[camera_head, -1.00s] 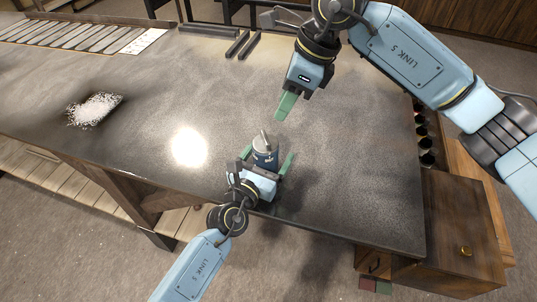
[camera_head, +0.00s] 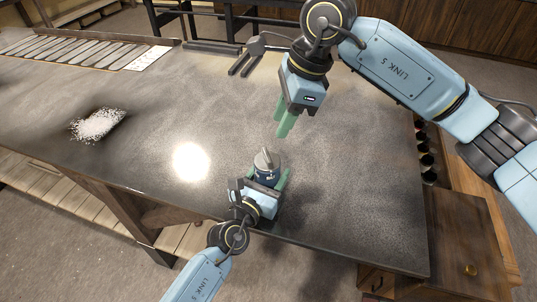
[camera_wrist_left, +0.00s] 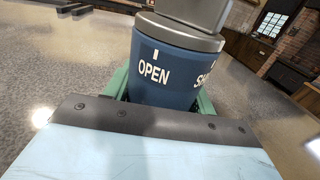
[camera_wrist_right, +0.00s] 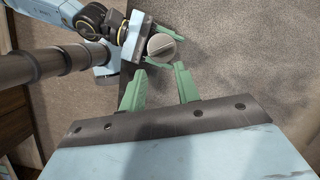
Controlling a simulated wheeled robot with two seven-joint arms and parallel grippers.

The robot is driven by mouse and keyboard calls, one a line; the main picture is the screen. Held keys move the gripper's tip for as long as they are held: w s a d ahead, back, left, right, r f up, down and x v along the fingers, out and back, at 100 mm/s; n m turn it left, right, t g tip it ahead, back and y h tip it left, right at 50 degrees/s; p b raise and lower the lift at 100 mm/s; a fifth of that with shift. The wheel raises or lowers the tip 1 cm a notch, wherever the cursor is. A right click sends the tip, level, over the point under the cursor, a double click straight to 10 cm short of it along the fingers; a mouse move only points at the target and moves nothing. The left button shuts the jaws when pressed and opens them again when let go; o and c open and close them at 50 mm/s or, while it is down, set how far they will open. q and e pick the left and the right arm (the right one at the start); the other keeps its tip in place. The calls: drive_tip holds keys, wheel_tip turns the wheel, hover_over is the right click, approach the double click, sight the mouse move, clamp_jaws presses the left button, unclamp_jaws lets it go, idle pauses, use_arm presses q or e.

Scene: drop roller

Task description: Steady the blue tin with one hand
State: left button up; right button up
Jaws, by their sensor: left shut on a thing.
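The blue tin (camera_head: 267,174) stands near the front edge of the dark table (camera_head: 350,190). It has a grey top with a raised ridge, and white lettering "OPEN" shows on its side in the left wrist view (camera_wrist_left: 165,75). My left gripper (camera_head: 275,180) is shut on the tin, with a green finger on either side of it. My right gripper (camera_head: 284,120) is open and empty above the table, beyond the tin and apart from it. The right wrist view shows its parted fingers (camera_wrist_right: 160,88) and the tin's round grey top (camera_wrist_right: 162,47).
A heap of white grains (camera_head: 97,125) lies at the left of the table. Dark bars (camera_head: 245,60) lie at the back, and a row of slats (camera_head: 80,45) is at the far left. A wooden drawer cabinet (camera_head: 460,230) stands at the right. The table's middle is clear.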

sight(268, 156)
drive_tip(key=a+f+n+h, duration=0.1)
drive_tip(key=f+n, duration=0.2)
drive_tip(key=n, duration=0.3)
drive_tip(key=a+f+n+h, duration=0.1)
drive_tip(key=f+n, duration=0.2)
drive_tip(key=n, duration=0.4)
drive_tip(key=a+f+n+h, duration=0.1)
drive_tip(key=f+n, duration=0.2)
drive_tip(key=n, duration=0.4)
drive_tip(key=shift+w+f, duration=0.1)
drive_tip(key=shift+f, duration=0.15)
clamp_jaws()
